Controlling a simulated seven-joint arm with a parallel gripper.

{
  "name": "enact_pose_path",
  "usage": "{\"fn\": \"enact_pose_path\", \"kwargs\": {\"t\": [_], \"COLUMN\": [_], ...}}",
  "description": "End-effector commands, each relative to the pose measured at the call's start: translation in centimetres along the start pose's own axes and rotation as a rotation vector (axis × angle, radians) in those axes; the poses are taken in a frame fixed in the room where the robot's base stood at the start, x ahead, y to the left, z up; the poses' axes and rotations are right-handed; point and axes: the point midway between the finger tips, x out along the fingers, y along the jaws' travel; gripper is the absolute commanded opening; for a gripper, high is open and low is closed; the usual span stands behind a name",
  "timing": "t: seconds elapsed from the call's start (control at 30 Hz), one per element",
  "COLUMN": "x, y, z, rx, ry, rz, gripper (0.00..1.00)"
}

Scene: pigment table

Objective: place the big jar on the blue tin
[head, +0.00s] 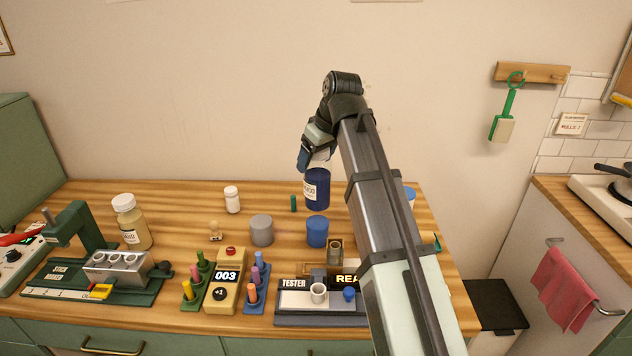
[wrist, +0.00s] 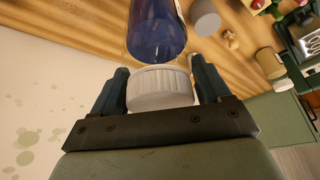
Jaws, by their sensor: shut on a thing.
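The big jar (head: 317,190) is dark blue with a pale label and a white cap, and it is nearly upright. My gripper (head: 317,158) is shut on its cap from above. In the wrist view the white cap (wrist: 162,88) sits between the two fingers, with the blue glass body (wrist: 157,35) beyond it. The blue tin (head: 317,232) stands on the wooden table, just below and in front of the jar in the head view. I cannot tell the exact gap between the jar and the table. The tin does not show clearly in the wrist view.
A grey tin (head: 261,231) stands left of the blue tin, and a small green piece (head: 294,203) stands behind. The tester (head: 295,307) lies in front. A white bottle (head: 232,200) and a cream jar (head: 133,224) stand further left. My arm hides part of the table's right side.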

Motion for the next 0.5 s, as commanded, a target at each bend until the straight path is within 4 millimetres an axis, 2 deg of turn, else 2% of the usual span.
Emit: {"fn": "enact_pose_path", "kwargs": {"t": [0.1, 0.27, 0.5], "x": [1.4, 2.2, 4.6], "y": [0.0, 0.0, -0.1], "z": [0.6, 0.9, 2.0], "rx": [0.000, -0.001, 0.000], "ry": [0.000, 0.001, 0.000], "rz": [0.000, 0.000, 0.000], "gripper": [0.02, 0.02, 0.02]}}
